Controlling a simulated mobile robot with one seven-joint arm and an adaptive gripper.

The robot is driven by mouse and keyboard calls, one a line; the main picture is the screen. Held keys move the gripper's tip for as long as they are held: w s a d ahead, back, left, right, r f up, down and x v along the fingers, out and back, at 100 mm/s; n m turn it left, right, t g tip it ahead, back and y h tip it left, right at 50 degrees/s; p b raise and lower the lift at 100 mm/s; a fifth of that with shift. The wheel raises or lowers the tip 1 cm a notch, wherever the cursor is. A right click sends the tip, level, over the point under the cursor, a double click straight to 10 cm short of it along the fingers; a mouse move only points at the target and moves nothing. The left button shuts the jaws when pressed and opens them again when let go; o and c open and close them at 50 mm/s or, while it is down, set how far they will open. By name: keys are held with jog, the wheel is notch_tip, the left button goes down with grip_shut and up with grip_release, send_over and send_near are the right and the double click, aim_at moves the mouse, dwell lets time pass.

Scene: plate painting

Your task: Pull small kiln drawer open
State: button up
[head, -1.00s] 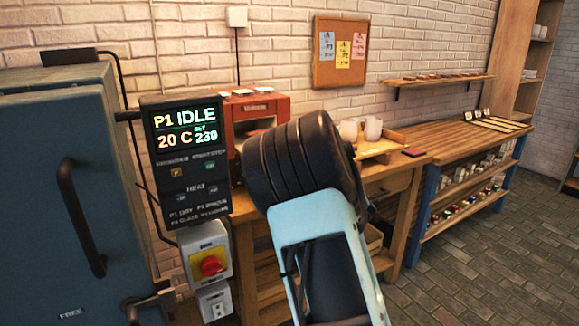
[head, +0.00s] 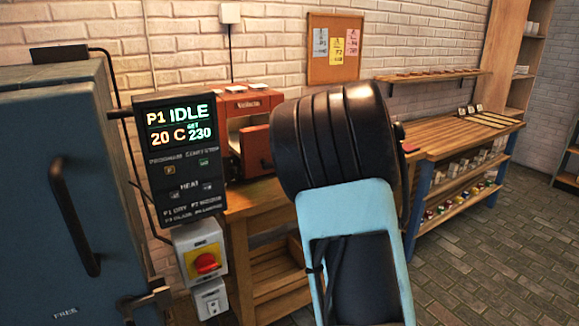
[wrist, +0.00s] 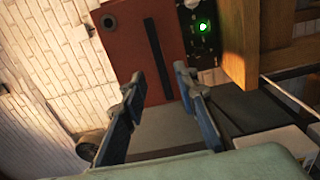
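The small kiln (head: 247,103) is a red-orange box on the wooden table, partly hidden behind my arm in the head view. In the wrist view a red panel (wrist: 125,35) carries a long dark bar handle (wrist: 158,60). My gripper (wrist: 158,78) has its two blue fingers apart, one on each side of the bar's near end. I see no clear contact with the bar. My arm hides the gripper in the head view.
A green light (wrist: 203,27) glows beside the red panel. The big blue kiln (head: 60,190) and its control display (head: 180,140) stand at the left, above a red switch (head: 206,262). A wooden bench (head: 460,135) is at the right. The brick floor is clear there.

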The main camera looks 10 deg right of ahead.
jog(key=v, duration=0.4)
jog(key=shift+r, duration=0.1)
